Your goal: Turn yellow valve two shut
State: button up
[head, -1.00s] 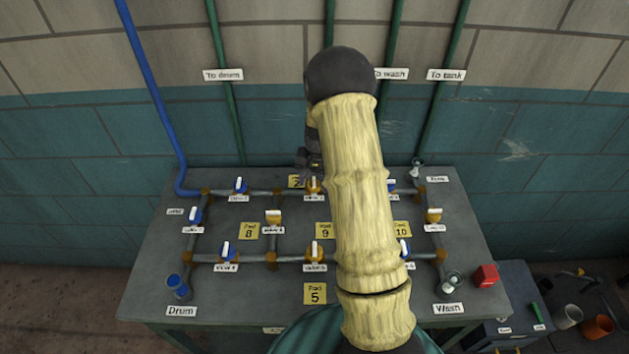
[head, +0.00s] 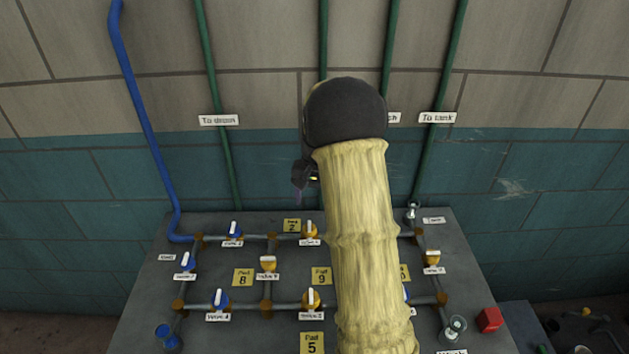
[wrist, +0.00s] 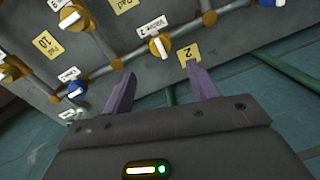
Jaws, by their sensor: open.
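The yellow valve (head: 310,231) beside the Pad 2 card sits on the back pipe run of the grey bench. In the head view my gripper is mostly hidden behind my arm, above the back of the bench.
Other blue and yellow valves stand on the pipes, including a blue valve (head: 235,231) to the left and a yellow one (head: 311,299) in front. My arm hides the right-middle of the bench. A red block (head: 489,320) sits at the right. Green pipes (head: 217,150) climb the wall.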

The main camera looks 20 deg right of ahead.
notch_tip(320, 180, up, 7)
jog(key=shift+s+d, duration=0.15)
jog(key=shift+d, duration=0.05)
jog(key=shift+f, duration=0.1)
jog(key=s+a+f+n+t, duration=0.1)
jog(key=s+a+f+n, duration=0.1)
jog(key=s+a, duration=0.4)
jog(key=s+a+f+n+t, duration=0.1)
jog(key=s+a+n, duration=0.4)
jog(key=s, duration=1)
jog(key=shift+a+f+h, duration=0.3)
jog(key=shift+a+f, duration=0.55)
jog(key=shift+a, duration=0.05)
jog(key=shift+d, duration=0.1)
